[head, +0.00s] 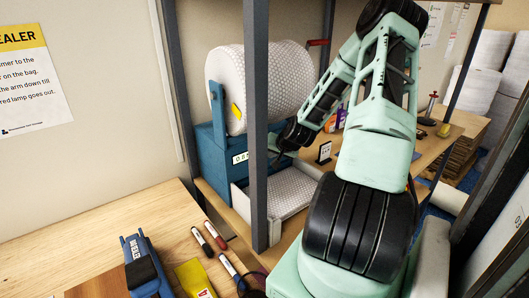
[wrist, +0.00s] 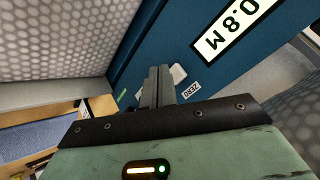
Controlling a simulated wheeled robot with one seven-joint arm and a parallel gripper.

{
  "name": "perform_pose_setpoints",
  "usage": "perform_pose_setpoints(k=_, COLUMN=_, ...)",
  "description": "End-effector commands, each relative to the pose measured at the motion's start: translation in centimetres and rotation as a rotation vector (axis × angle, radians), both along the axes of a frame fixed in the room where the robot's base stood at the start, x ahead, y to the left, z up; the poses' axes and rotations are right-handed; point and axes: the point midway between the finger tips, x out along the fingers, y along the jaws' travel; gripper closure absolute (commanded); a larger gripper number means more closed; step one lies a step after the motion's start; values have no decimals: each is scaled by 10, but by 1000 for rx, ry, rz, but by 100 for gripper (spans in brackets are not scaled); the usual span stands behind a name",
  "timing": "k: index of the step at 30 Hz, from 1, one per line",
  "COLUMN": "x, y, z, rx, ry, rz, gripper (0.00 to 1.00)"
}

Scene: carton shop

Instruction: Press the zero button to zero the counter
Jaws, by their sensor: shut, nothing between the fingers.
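The blue bubble-wrap dispenser (head: 211,158) stands on the shelf behind the bench. Its counter display (head: 239,158) shows on the front; in the wrist view the counter display (wrist: 234,27) reads 0.8 M. The ZERO label (wrist: 191,90) is on the blue panel. A pale button (wrist: 178,73) sits just beside it, partly hidden by my fingers. My gripper (wrist: 159,76) is shut and empty, its tips at the button's left edge in the wrist view. I cannot tell whether they touch it. In the head view my gripper (head: 279,153) is in front of the dispenser, right of the grey post.
A large bubble-wrap roll (head: 262,88) sits on the dispenser, with a sheet (head: 285,192) in the tray below. A grey upright post (head: 257,120) stands close to my arm.

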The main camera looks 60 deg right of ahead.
Motion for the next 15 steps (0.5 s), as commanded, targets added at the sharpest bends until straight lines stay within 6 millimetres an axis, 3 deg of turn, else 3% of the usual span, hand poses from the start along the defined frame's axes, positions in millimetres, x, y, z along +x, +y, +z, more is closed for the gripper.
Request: perform_pose_setpoints(k=15, x=6, y=-2, z=0, rx=-1, ry=0, rz=1, gripper=100)
